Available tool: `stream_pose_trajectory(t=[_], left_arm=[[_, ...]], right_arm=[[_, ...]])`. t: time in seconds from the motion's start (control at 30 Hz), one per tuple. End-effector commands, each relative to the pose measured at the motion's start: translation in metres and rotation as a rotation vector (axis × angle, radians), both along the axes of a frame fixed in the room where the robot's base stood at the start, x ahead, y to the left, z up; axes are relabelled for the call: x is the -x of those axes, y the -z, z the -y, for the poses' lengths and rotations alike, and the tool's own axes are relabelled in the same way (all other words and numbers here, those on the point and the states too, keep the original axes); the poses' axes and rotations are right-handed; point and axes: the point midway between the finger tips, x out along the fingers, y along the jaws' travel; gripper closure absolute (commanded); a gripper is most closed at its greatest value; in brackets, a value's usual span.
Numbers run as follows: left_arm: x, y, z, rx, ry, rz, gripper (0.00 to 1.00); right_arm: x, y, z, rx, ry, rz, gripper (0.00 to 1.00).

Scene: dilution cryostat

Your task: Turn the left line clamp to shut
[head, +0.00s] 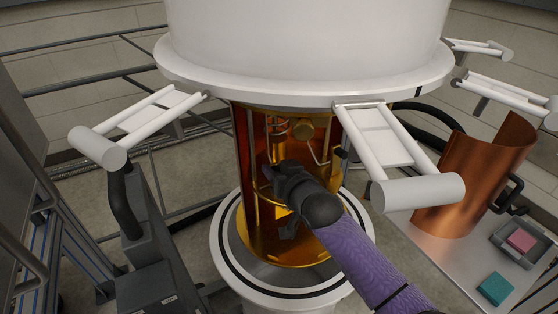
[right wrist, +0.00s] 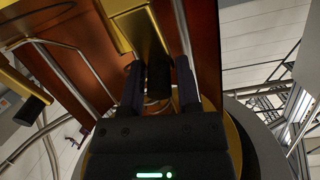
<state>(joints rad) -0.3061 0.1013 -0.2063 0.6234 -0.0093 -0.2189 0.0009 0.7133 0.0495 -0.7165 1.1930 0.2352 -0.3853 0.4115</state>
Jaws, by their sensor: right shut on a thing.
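The gold cryostat interior (head: 290,245) stands open below the white vessel. My right gripper (head: 272,178) reaches into it from the lower right and hides part of it. In the right wrist view, its two dark fingers (right wrist: 160,88) stand on either side of a black grip (right wrist: 158,76) at the end of a gold lever (right wrist: 146,36). They are shut on this grip, which appears to be the left line clamp's handle. Another gold lever with a black tip (right wrist: 33,108) shows at the left of the wrist view, apart from the fingers. My left gripper is not in view.
The white vessel (head: 305,45) overhangs the work space, with white arms (head: 420,192) sticking out around it. Copper-coloured plates (right wrist: 85,65) and thin tubes stand close to the gripper. A bench at right holds a curved copper sheet (head: 470,180), a tray and a teal block (head: 495,288).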

Motion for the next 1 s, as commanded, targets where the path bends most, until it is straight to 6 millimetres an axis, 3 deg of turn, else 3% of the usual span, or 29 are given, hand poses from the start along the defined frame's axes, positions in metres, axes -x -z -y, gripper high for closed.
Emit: stream_pose_trajectory(t=[0.03,0.2,0.6,1.0], left_arm=[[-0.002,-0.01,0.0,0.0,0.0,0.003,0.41],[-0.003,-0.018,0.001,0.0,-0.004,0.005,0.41],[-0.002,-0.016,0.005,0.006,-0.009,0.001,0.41],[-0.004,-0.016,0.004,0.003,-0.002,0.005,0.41]], right_arm=[[-0.002,-0.006,-0.001,0.018,0.002,-0.028,1.0],[-0.008,-0.002,-0.005,0.085,0.002,-0.13,1.0],[-0.016,0.006,-0.011,0.187,0.001,-0.285,1.0],[-0.018,0.007,-0.011,0.205,0.001,-0.312,1.0]])
